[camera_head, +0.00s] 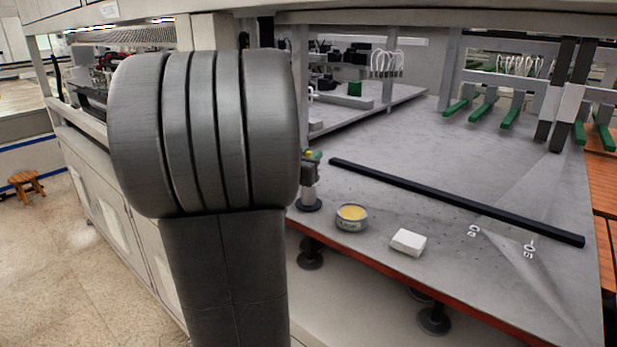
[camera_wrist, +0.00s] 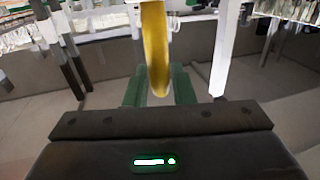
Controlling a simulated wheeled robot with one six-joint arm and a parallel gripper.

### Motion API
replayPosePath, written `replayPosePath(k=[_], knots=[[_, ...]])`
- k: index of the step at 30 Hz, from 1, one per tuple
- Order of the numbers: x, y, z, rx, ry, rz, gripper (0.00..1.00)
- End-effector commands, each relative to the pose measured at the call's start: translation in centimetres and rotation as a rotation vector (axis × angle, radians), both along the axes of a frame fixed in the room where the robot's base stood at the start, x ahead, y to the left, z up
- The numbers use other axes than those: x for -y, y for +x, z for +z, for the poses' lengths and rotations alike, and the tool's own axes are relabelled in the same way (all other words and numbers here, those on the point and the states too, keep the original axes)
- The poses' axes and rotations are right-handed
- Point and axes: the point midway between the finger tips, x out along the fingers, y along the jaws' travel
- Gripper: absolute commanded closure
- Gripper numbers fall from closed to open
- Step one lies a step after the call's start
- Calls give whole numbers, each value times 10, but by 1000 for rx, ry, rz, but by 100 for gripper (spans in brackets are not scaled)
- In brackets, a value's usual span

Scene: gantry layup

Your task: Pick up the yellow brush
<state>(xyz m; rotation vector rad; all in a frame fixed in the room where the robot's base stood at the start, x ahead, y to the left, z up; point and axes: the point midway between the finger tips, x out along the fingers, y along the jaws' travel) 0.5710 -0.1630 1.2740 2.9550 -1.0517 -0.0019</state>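A long yellow piece (camera_wrist: 156,50), which looks like part of the yellow brush, shows in the wrist view. It runs from the top edge down to a rounded end between the green fingers of my gripper (camera_wrist: 158,88). The fingers appear to be closed on its sides, one on each side. The rest of the brush is out of the frame, and I see no bristles.
On the grey table (camera_head: 400,165) are a round tin (camera_head: 351,217) with yellow contents, a white block (camera_head: 408,242), a long black bar (camera_head: 450,200) and two small rings. Green-footed stands (camera_head: 483,107) are at the back. A wooden stool (camera_head: 25,184) stands far left.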

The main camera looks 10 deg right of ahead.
Motion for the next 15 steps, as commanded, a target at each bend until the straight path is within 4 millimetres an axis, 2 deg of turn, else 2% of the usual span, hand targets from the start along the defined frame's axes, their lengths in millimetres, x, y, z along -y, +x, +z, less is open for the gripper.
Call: replayPosePath(k=[1,3,11,15], knots=[[0,0,0,0,0,0,88],[0,0,0,0,0,0,100],[0,0,0,0,0,0,100],[0,0,13,3,0,-1,100]])
